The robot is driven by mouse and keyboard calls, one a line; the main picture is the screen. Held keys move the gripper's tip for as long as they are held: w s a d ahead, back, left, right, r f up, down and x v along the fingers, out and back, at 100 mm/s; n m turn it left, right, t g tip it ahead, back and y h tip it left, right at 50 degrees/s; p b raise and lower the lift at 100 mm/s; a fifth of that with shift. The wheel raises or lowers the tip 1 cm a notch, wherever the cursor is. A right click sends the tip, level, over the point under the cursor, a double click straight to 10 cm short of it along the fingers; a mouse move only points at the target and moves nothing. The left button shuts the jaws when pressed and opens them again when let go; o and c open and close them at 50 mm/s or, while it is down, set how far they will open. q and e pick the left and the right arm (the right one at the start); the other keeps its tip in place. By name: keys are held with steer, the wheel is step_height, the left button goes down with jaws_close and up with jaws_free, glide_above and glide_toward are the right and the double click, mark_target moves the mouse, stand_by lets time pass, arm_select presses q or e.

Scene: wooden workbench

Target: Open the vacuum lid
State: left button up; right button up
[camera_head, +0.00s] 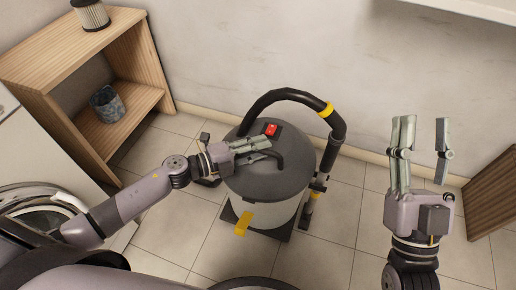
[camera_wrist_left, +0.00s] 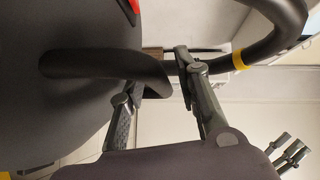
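The vacuum has a light drum (camera_head: 262,207) and a dark grey lid (camera_head: 265,185), seen closed in the head view. A black curved lid handle (camera_head: 278,157) stands on top; it also shows in the left wrist view (camera_wrist_left: 95,66). A red switch (camera_head: 271,129) sits behind it, and a yellow latch (camera_head: 243,224) sticks out at the front. My left gripper (camera_head: 262,149) is over the lid at the handle. Its fingers are apart in the left wrist view (camera_wrist_left: 158,72), with the handle's end between them; contact is unclear. My right gripper (camera_head: 422,125) is open and empty, right of the vacuum.
A black hose (camera_head: 290,95) with a yellow ring arches behind and right of the lid. A wooden shelf (camera_head: 150,62) holds a grey bucket (camera_head: 107,104) and a filter (camera_head: 91,14). A washing machine (camera_head: 35,185) stands left. Tiled floor is free around the vacuum.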

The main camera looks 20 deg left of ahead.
arm_select(q)
jaws_close()
stand_by(0.6)
